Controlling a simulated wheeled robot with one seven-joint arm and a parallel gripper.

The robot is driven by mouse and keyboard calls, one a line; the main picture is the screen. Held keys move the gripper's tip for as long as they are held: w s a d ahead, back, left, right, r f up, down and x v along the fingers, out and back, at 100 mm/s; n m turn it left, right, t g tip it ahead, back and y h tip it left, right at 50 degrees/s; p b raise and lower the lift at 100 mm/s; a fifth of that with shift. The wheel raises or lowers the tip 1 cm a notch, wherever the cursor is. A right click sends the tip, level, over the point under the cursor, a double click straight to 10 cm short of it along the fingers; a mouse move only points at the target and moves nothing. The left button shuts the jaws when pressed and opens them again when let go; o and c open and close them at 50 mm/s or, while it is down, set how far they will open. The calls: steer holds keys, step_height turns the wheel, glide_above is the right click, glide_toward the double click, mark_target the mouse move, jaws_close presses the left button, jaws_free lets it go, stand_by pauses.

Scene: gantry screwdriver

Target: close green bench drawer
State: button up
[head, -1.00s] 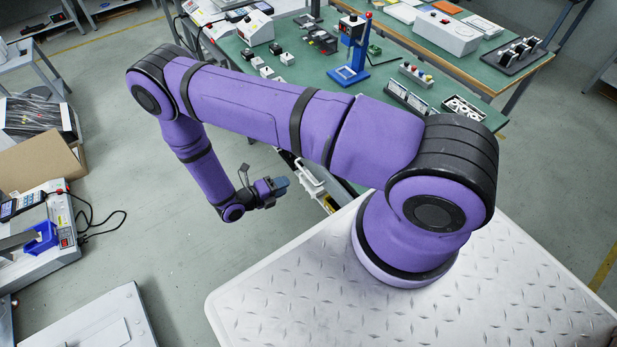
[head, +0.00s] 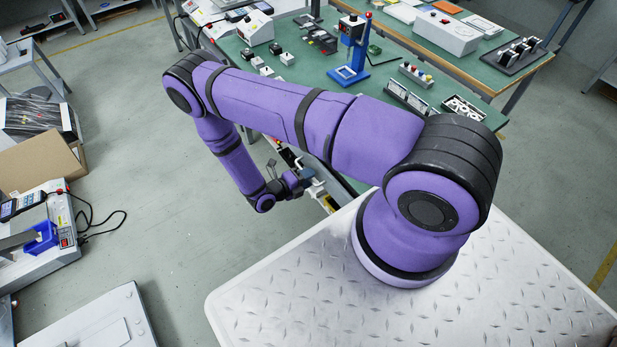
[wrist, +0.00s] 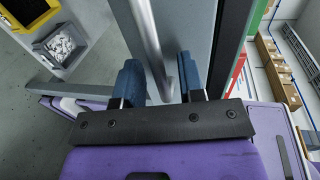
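The green bench (head: 310,62) stands at the top of the head view. Its drawer (head: 289,157) shows below the bench edge and looks pulled out, mostly hidden behind my arm. In the wrist view a grey panel (wrist: 196,28), apparently the drawer front, fills the upper middle, with a metal bar handle (wrist: 150,38) running before it. My gripper (wrist: 160,80) is open, with one blue finger on each side of the lower end of the handle. I cannot tell whether either finger touches it. In the head view my gripper is small beside the drawer and its fingertips are unclear.
A blue stand tool (head: 350,72) and several small parts stand on the bench top. In the wrist view a grey bin (wrist: 62,45) with white parts and a yellow bin (wrist: 28,10) are at the upper left.

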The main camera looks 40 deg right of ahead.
mark_target(317, 172)
steer(key=shift+d, duration=0.3)
jaws_close()
steer(key=shift+d, duration=0.1)
steer(key=shift+r+x, duration=0.2)
steer(key=shift+x, duration=0.9)
steer(key=shift+r+x, duration=0.25)
steer(key=shift+x, duration=0.8)
steer(key=shift+d, duration=0.15)
jaws_free()
